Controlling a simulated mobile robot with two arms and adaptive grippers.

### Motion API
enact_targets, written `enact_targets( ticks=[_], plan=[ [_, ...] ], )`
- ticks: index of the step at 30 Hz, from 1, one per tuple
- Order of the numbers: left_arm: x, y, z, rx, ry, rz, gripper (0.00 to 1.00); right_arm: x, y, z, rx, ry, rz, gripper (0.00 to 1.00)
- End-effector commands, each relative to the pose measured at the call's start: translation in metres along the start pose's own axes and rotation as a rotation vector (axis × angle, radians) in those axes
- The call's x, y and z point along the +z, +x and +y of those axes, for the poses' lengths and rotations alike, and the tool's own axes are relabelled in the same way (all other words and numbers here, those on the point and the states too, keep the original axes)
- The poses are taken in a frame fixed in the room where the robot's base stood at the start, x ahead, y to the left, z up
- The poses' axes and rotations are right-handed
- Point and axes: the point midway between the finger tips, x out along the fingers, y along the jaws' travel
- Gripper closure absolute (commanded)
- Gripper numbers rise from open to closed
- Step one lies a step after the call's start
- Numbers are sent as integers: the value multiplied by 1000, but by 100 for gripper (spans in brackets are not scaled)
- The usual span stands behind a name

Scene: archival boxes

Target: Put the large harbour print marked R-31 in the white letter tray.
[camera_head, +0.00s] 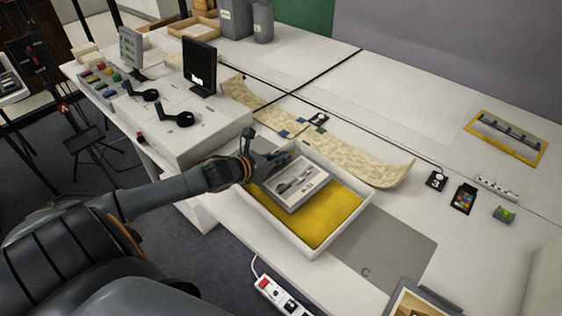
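A grey-framed print (311,191) with a pale mat and a grey picture is in the white tray (263,217), at its upper left part. A small label on its mat is too small to read surely. The tray has a yellow bottom (325,220), bare in the front and right part. My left gripper (269,160) is at the print's upper left edge, by the tray's back left corner. Its fingertips are small and partly hidden, so I cannot tell whether they grip the print. My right gripper is not in view.
A grey mat (385,248) lies right of the tray, and another framed picture (418,303) is at the bottom edge. A long beige strip (345,150) lies behind the tray. A power strip (285,298) is at the front.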

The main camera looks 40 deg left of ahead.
Motion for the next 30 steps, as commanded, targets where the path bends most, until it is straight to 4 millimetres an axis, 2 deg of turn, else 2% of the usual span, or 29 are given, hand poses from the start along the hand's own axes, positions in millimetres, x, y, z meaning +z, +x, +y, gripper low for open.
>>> enact_targets(
  ticks=[4, 27, 30],
  plan=[
    [-13, 5, 0, 0, -3, 0, 100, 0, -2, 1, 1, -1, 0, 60],
    [-25, 10, 0, -1, 0, 0, 100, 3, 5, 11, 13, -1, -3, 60],
    [-26, 10, 0, 0, 0, 1, 77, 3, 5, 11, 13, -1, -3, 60]
  ],
)
